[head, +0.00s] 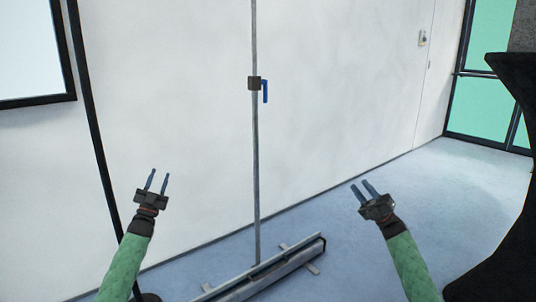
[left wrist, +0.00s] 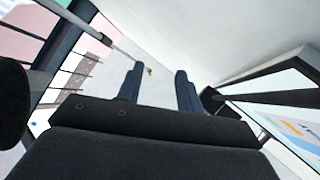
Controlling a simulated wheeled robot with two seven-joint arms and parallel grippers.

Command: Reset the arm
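My left gripper (head: 157,180) is at the lower left in the head view, raised in front of the white wall. Its two blue-grey fingers stand apart with nothing between them. In the left wrist view the same fingers (left wrist: 160,88) are spread wide and empty. My right gripper (head: 364,188) is at the lower right in the head view. Its two fingers are parallel with a small gap and hold nothing visible. Both green-sleeved arms reach forward from the bottom edge, and both grippers are clear of the pole between them.
A thin metal pole (head: 256,170) with a blue-handled clamp (head: 264,88) rises from a long grey base (head: 265,272) on the blue floor. A dark thin pole (head: 95,130) stands at left beside a framed panel (head: 30,50). A black draped object (head: 508,190) is at right.

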